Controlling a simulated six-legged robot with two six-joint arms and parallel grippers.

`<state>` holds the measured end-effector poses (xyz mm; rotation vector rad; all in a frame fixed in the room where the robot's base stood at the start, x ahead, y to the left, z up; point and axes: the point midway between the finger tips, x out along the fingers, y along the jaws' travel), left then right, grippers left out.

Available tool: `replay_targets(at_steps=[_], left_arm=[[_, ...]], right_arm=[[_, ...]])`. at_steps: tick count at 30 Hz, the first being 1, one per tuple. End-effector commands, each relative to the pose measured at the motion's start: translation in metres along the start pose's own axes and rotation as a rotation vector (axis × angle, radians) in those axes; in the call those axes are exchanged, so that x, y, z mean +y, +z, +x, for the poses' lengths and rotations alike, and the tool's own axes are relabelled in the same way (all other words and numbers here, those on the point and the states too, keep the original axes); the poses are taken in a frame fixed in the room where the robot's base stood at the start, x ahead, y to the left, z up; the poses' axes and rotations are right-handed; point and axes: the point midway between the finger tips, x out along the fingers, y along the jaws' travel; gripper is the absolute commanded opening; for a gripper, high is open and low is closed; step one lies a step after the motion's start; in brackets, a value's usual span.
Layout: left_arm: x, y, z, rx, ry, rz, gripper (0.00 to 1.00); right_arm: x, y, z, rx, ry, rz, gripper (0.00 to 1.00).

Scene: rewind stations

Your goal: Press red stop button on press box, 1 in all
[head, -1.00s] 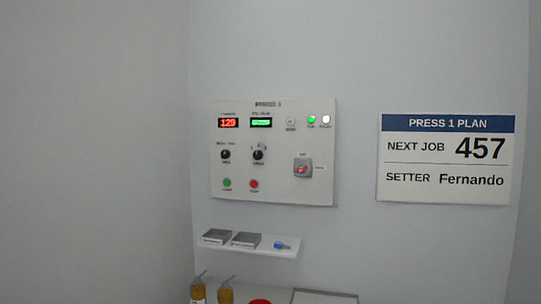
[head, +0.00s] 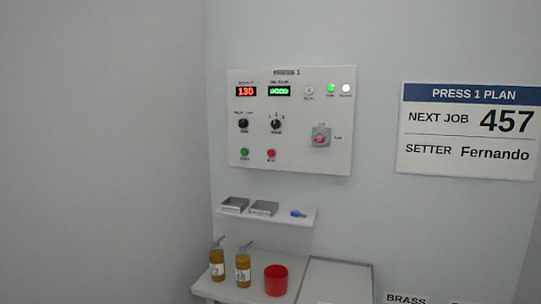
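The press box (head: 302,162) is a pale panel labelled PRESS 1, mounted on the back wall in the head view. Its red button (head: 271,154) sits low on the panel, right of a green button (head: 244,152). A larger guarded switch with a red part (head: 320,138) is at the panel's right side. The red display (head: 246,91) reads 130 and a green display (head: 279,91) is beside it. Two dark knobs sit in the middle row. The left lamp at top right glows green. Neither of my grippers is in view.
A small wall shelf (head: 300,217) below holds two grey trays and a blue item (head: 298,213). A counter (head: 225,289) below carries two amber bottles (head: 243,267) and a red cup (head: 276,280). A plan sign (head: 470,170) hangs at right. The wall at left is bare.

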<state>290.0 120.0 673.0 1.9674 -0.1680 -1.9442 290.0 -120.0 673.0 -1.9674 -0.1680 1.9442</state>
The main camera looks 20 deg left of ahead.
Motion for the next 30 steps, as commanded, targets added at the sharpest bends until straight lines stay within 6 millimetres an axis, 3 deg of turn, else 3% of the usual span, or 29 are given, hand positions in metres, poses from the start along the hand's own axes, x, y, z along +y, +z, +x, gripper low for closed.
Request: replay_targets(at_steps=[1, 3, 4, 30], left_arm=[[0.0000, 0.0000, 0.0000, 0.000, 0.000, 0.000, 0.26], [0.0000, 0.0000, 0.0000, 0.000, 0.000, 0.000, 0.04], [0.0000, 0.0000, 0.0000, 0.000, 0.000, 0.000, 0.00], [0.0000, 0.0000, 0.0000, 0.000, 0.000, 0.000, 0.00]], right_arm=[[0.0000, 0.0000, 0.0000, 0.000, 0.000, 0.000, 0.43], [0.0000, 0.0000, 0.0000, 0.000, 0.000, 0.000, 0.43], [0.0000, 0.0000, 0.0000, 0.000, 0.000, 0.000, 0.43], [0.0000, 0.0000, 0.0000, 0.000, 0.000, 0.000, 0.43]])
